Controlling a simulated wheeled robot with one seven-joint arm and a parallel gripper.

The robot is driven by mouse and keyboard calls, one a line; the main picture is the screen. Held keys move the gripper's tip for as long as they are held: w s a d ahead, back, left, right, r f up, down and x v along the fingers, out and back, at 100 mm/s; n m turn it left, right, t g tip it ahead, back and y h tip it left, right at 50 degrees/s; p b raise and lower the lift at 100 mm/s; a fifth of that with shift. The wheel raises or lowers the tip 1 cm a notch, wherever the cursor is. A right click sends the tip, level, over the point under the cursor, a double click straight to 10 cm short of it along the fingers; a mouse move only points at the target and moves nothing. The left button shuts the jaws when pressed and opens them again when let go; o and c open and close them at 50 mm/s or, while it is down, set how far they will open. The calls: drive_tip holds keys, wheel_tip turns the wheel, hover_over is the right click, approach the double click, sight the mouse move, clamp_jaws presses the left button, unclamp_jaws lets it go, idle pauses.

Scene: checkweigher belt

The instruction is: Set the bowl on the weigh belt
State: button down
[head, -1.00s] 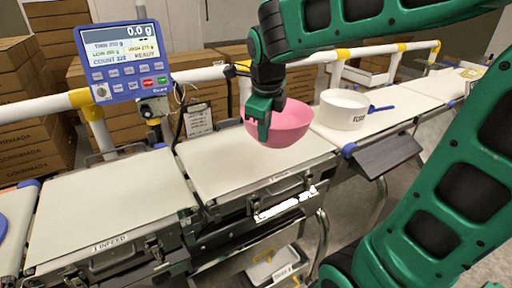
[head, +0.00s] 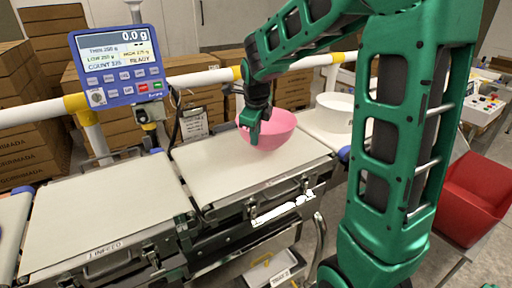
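The pink bowl (head: 274,132) is upright over the right part of the weigh belt (head: 215,178), the middle belt. My gripper (head: 254,136) is at the bowl's left rim and appears shut on it, with the fingers pointing down. The bowl's underside is close to the belt; I cannot tell whether it touches. The scale display (head: 118,62) reads 0.0 g.
The infeed belt (head: 100,215) lies to the left and is empty. A white tub (head: 335,108) stands on the belt to the right. A white-and-yellow rail (head: 200,79) runs behind, with cartons (head: 30,150) beyond. A red bin (head: 475,198) is at far right.

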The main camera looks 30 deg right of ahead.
drive_tip(key=shift+f, duration=1.95)
drive_tip(key=c, duration=2)
unclamp_jaws()
drive_tip(key=shift+f, duration=0.15)
drive_tip(key=v, duration=1.2)
drive_tip(key=s+d+f+n+g, duration=0.1)
drive_tip(key=s+d+f+n, duration=0.1)
drive_tip(key=s+n, duration=0.5)
drive_tip(key=s+d+f+n+g+y, duration=0.1)
drive_tip(key=s+d+f+n, duration=0.1)
drive_tip(key=s+n, duration=0.5)
drive_tip(key=s+d+f+n+g+y, duration=0.1)
drive_tip(key=s+f+n, duration=0.2)
drive_tip(key=s+n, duration=0.5)
drive_tip(key=shift+s+d+f, duration=0.1)
drive_tip(key=shift+s+d, duration=0.05)
drive_tip(key=shift+s, duration=1.25)
drive_tip(key=shift+s+d+f, duration=0.15)
drive_tip(key=shift+s, duration=1.2)
drive_tip(key=shift+s+d+f, duration=0.1)
drive_tip(key=shift+s, duration=1.3)
